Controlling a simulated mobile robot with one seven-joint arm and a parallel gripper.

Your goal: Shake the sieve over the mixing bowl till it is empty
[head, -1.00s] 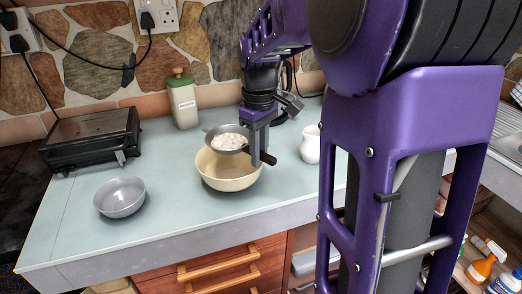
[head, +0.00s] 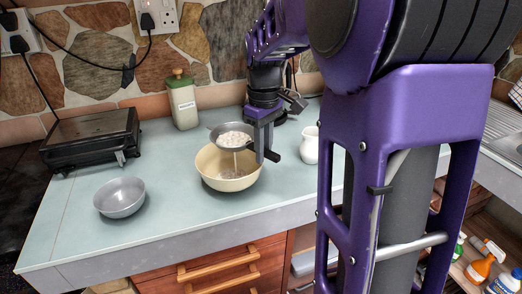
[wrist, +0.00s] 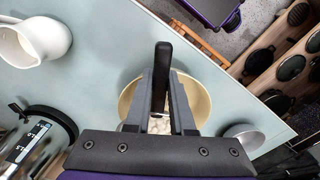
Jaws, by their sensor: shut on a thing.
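My gripper (head: 266,150) is shut on the dark handle (wrist: 162,62) of the sieve; the fingers also show in the wrist view (wrist: 161,100). The round grey sieve (head: 219,143) is held roughly level above the mixing bowl, with white powder heaped in it. A pale streak of powder hangs below the mesh. The cream mixing bowl (head: 228,184) stands on the counter under the sieve, with some pale powder showing inside. In the wrist view the bowl's rim (wrist: 204,98) shows around the fingers, which hide most of the sieve.
A small grey bowl (head: 120,197) stands at the left front of the counter (head: 165,215). A white jug (head: 310,145) is close to the right of the mixing bowl. A lidded canister (head: 184,100) and a black grill (head: 92,138) stand at the back. Counter between the two bowls is clear.

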